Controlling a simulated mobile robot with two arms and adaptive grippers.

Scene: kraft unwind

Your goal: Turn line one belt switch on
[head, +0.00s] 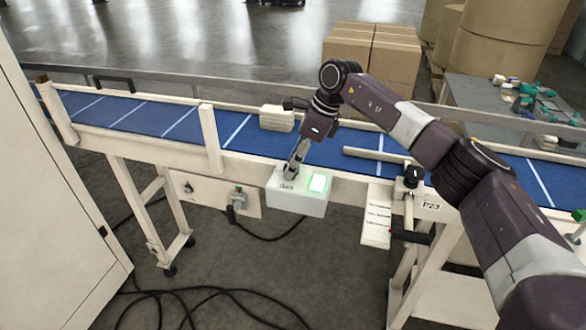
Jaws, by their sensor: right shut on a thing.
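A white switch box (298,203) is mounted on the front side of the blue conveyor belt (240,130). A rectangular rocker with a lit green border (320,183) is on the right part of its top face. My right gripper (290,177) reaches down over the belt's front edge, with its fingertips at the left part of the box's top face. It is shut on the belt switch there, left of the lit rocker. The fingers hide most of the part they hold. My left gripper is out of view.
A small pale box (277,118) sits on the belt behind my right gripper. A panel with a socket and plug (238,198) hangs left of the switch box. A black knob (412,176) and hanging paper tags (376,215) are to the right. Cables (210,292) lie on the floor.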

